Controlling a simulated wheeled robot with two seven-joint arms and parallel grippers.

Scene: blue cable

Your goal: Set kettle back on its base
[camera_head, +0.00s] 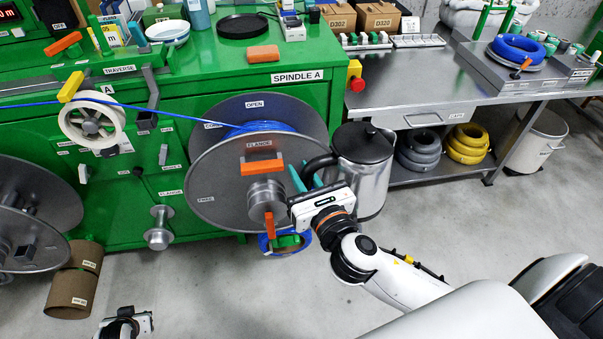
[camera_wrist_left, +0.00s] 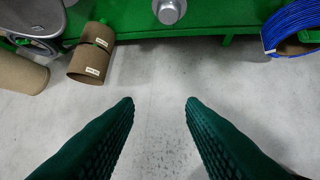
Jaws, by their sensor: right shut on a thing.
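The kettle (camera_head: 372,187) is a steel jug with a black lid and a black handle, upright in front of the green machine's right end. My right gripper (camera_head: 303,178) is at the handle on its left side, with teal fingers shut on it; the wrist hides part of the grip. A flat round black disc (camera_head: 243,26), which looks like the kettle base, lies empty on top of the green machine. My left gripper (camera_head: 126,323) is low at the bottom left, far from the kettle. In the left wrist view its fingers (camera_wrist_left: 160,105) are apart and empty above the floor.
A large grey spool (camera_head: 225,185) with blue cable stands left of the kettle. A steel bench (camera_head: 430,80) is at the right.

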